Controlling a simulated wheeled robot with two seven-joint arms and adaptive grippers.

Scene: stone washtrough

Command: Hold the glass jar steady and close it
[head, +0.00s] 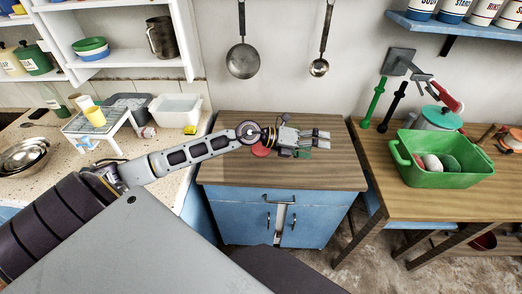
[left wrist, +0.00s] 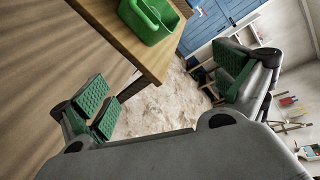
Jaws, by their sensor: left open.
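My left gripper (head: 316,143) reaches in from the left and hangs over the brown wooden counter (head: 225,178). Its fingers are spread wide apart in the left wrist view (left wrist: 170,95), with nothing between them. A red round thing (head: 262,151) shows partly under my left wrist on the counter; it may be a lid, but the arm covers much of it. No glass jar shows clearly on this counter. A pot or jar with a teal top (head: 441,117) stands on the right-hand table behind the green tub; I cannot tell whether it is glass. My right gripper is not in view.
The green tub (head: 403,172) with several items stands on the right table; it also shows in the left wrist view (left wrist: 150,28). The left worktop holds a small white stand (head: 97,127), a white basin (head: 177,111) and metal bowls (head: 27,154). The counter's front is bare.

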